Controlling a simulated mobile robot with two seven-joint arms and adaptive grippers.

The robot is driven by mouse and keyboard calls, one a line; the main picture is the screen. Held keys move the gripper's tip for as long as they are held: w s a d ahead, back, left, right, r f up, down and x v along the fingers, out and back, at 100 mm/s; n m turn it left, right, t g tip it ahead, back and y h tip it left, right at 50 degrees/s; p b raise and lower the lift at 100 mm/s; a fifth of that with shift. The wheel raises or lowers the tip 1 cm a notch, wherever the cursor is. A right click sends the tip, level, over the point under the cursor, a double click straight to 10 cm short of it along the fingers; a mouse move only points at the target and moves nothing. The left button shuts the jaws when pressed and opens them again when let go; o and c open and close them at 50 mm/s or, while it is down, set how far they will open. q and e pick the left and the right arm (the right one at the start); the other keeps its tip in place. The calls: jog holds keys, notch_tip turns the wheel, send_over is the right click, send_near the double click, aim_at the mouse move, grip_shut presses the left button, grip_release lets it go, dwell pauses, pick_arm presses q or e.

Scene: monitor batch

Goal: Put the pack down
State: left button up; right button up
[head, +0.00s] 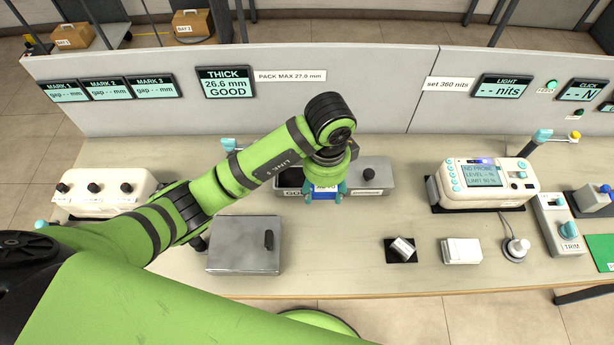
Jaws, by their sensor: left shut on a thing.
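My left gripper (325,191) reaches in from the left and points down at the middle of the bench. The THICK display (225,82) reads 26.6 mm GOOD. My right gripper is not in view.
A grey lidded metal box (243,245) stands front left of the gauge. A white unit with several knobs (103,190) is at the left. A meter with a screen (485,182) stands at the right. The bench (335,255) is bare in front of the gauge.

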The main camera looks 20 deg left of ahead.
aim_at(300, 183)
pick_arm(q)
jog(key=w+a+f+b, duration=0.1)
jog(key=w+a+f, duration=0.1)
jog(key=w+a+f+b, duration=0.1)
jog(key=w+a+f, duration=0.1)
jog(key=w+a, duration=0.1)
jog(key=w+a+f+b, duration=0.1)
jog(key=w+a+f, duration=0.1)
jog(key=shift+w+a, duration=0.15)
jog(key=shift+w+a+f, duration=0.15)
jog(key=shift+f, duration=0.1)
jog(key=shift+a+f, duration=0.1)
jog(key=shift+f, duration=0.15)
notch_tip(300, 183, down, 2)
jog(key=shift+f+p, duration=0.25)
jog(key=shift+p, duration=0.25)
jog(key=shift+f, duration=0.55)
